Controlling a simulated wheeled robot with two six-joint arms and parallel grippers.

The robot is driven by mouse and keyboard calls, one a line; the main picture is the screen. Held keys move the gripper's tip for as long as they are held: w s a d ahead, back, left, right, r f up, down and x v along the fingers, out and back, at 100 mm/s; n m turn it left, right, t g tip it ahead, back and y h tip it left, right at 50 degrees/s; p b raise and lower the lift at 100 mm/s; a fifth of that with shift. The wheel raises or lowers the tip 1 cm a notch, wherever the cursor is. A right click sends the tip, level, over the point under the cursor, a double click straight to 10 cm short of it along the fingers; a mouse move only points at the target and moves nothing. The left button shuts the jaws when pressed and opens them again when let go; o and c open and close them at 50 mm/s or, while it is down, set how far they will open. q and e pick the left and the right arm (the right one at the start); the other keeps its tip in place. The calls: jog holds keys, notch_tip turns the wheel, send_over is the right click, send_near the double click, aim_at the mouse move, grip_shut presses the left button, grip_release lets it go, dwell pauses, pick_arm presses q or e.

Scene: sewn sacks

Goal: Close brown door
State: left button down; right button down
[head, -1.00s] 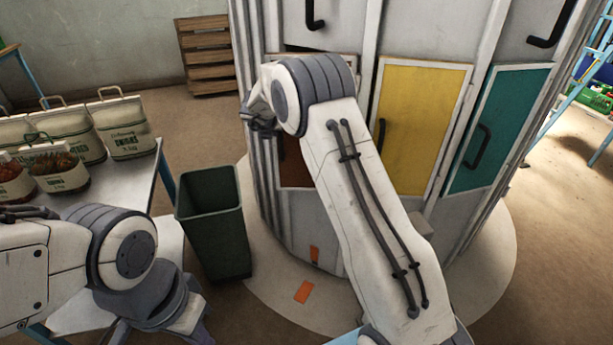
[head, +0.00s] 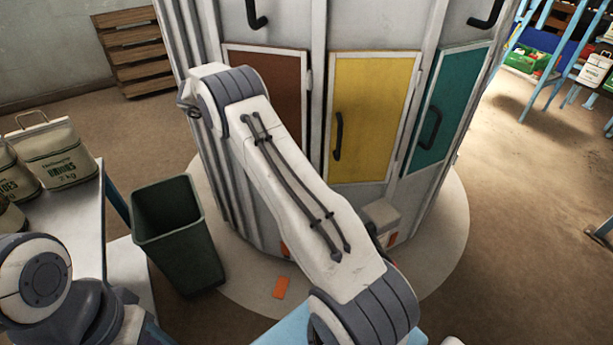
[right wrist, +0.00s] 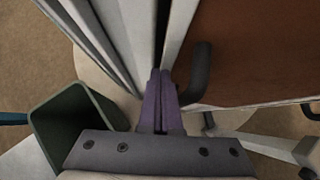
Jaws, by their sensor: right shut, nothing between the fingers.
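The brown door (head: 275,85) is a white-framed panel on the pale cabinet, left of the yellow door. In the head view it looks flush or nearly flush with the cabinet; my right arm covers its lower left part. In the right wrist view the brown door (right wrist: 255,45) fills the upper right, with its dark handle (right wrist: 201,72). My right gripper (right wrist: 160,85) is shut and empty, its purple fingers by the door's handle-side edge and left of the handle. A dark gap shows beyond the fingertips. Whether they touch the door I cannot tell. My left gripper is outside the view.
A yellow door (head: 375,115) and a teal door (head: 447,110) look shut. A dark green bin (head: 170,235) stands left of the cabinet. A table with sacks (head: 55,150) is at the left, a wooden pallet (head: 135,50) behind. Floor at the right is open.

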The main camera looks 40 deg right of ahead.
jog(key=shift+w+d, duration=0.15)
jog(key=shift+d, duration=0.2)
jog(key=shift+d+r, duration=0.15)
jog(key=shift+d, duration=0.1)
